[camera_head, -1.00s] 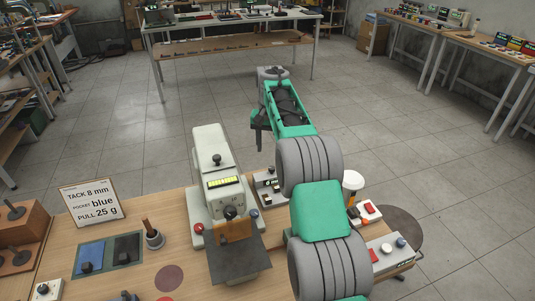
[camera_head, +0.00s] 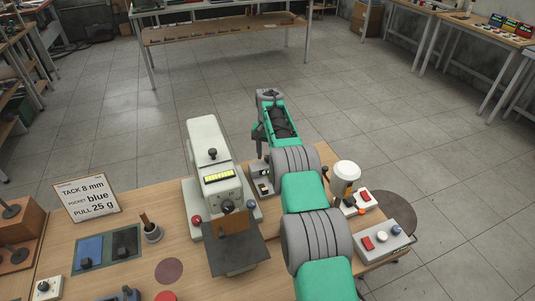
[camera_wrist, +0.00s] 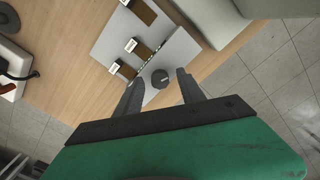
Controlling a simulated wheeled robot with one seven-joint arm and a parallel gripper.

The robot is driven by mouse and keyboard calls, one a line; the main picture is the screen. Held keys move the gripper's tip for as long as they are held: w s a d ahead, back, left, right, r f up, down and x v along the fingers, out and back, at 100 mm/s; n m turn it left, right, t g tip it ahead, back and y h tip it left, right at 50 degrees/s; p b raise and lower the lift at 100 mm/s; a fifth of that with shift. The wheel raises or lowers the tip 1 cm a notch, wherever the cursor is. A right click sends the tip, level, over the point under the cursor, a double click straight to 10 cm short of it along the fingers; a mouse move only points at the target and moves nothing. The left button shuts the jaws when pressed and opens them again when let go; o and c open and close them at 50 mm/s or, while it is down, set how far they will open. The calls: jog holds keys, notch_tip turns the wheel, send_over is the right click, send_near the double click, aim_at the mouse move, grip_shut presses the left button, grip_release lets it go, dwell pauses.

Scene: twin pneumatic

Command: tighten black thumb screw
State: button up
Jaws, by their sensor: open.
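In the wrist view, a round black knob (camera_wrist: 160,79), apparently the thumb screw, sits near the edge of a light grey plate (camera_wrist: 112,38). My gripper (camera_wrist: 159,74) is open. Its two dark fingers stand apart on either side of the knob, with visible gaps; I cannot tell their height relative to it. In the head view, my arm largely hides the gripper, and a small grey device (camera_head: 262,181) shows beside the arm. I cannot tell for certain which head-view part carries this knob.
A pale machine (camera_head: 208,150) with a yellow display stands left of my arm. Brown blocks with white labels (camera_wrist: 138,48) stand on the plate near my fingers. A white-capped item (camera_head: 347,170) and a button box (camera_head: 384,240) are right of my arm. A sign (camera_head: 87,197) stands left.

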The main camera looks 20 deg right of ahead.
jog(key=shift+c, duration=0.3)
grip_shut()
jog(key=shift+m, duration=0.3)
jog(key=shift+m+b, duration=0.65)
jog(key=shift+m, duration=0.55)
jog(key=m, duration=0.3)
jog(key=shift+m, duration=0.3)
jog(key=m, duration=0.3)
jog(key=shift+m+b, duration=0.3)
jog(key=shift+m, duration=1.9)
